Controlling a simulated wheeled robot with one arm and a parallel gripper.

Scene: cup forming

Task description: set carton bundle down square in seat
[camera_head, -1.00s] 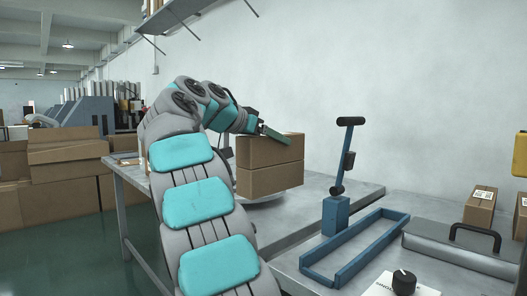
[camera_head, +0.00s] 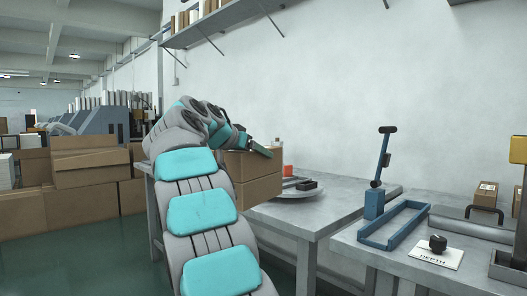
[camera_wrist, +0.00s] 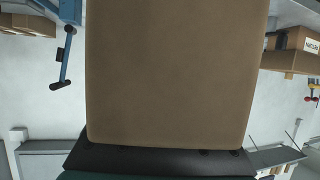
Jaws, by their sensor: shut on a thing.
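My gripper (camera_head: 258,148) is shut on the carton bundle (camera_head: 252,190), two brown boxes stacked one on the other. The bundle hangs below my gripper, beside the left part of the grey table. Its underside is partly hidden by my arm, so I cannot tell its clearance. In the wrist view the brown carton (camera_wrist: 175,70) fills the middle, above a dark gripper part. A blue rectangular frame (camera_head: 366,237), open in the middle, lies on the right bench with a blue lever post at its back left. It may be the seat. The bundle is well left of it.
A round grey plate (camera_head: 298,194) with a dark block on it sits on the left table (camera_head: 335,207). A gap separates the two tables. Large cartons (camera_head: 90,170) stand at left.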

